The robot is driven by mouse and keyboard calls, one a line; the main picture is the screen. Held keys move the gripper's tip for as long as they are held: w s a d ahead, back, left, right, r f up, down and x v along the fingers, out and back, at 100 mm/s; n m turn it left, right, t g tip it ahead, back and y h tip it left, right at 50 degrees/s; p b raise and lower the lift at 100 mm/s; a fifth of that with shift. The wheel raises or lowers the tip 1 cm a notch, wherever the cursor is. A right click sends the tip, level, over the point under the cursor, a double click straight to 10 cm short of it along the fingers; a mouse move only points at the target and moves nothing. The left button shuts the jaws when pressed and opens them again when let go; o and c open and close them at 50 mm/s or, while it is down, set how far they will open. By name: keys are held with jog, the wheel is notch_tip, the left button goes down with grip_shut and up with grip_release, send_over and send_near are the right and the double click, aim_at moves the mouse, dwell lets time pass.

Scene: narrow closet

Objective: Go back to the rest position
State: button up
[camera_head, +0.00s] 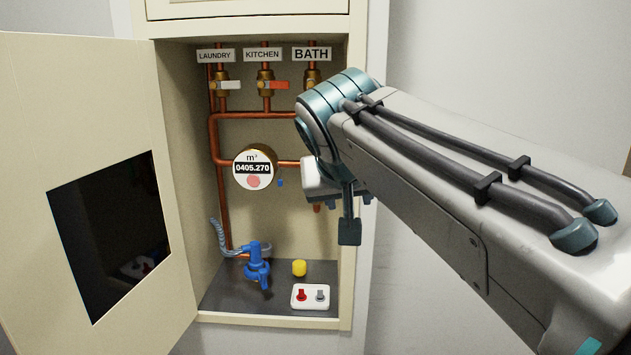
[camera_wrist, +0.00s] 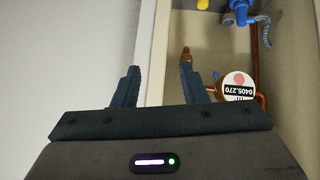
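My gripper (camera_wrist: 158,70) is open and empty in the wrist view, its two dark fingers well apart. Beyond them are the cabinet's front edge and the pale wall. In the head view my arm reaches in from the right, and its wrist hangs in front of the right side of the open cabinet (camera_head: 346,110). One dark finger shows below the wrist there; the rest of the gripper is mostly hidden behind my arm.
The cabinet door (camera_head: 110,100) stands open at left. Inside are copper pipes, labelled valves with a white handle (camera_head: 229,85) and an orange handle (camera_head: 277,85), a meter (camera_head: 254,170), a blue tap (camera_head: 257,265), a yellow cap (camera_head: 299,267) and a switch box (camera_head: 311,297).

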jog(key=s+d+f+g+p, duration=0.1)
jog(key=s+d+f+g, duration=0.1)
jog(key=s+f, duration=0.3)
jog(key=s+d+f+g+y+p, duration=0.1)
jog(key=s+d+f, duration=0.3)
jog(key=f, duration=0.6)
jog(key=s+d+f+g+p, duration=0.1)
jog(key=s+d+f+g, duration=0.2)
jog(key=s+f, duration=0.3)
notch_tip(320, 180, down, 2)
jog(key=shift+d+f+m+y+p, duration=0.3)
jog(key=shift+d+m, duration=0.1)
jog(key=shift+d, duration=0.1)
jog(key=shift+r, duration=0.1)
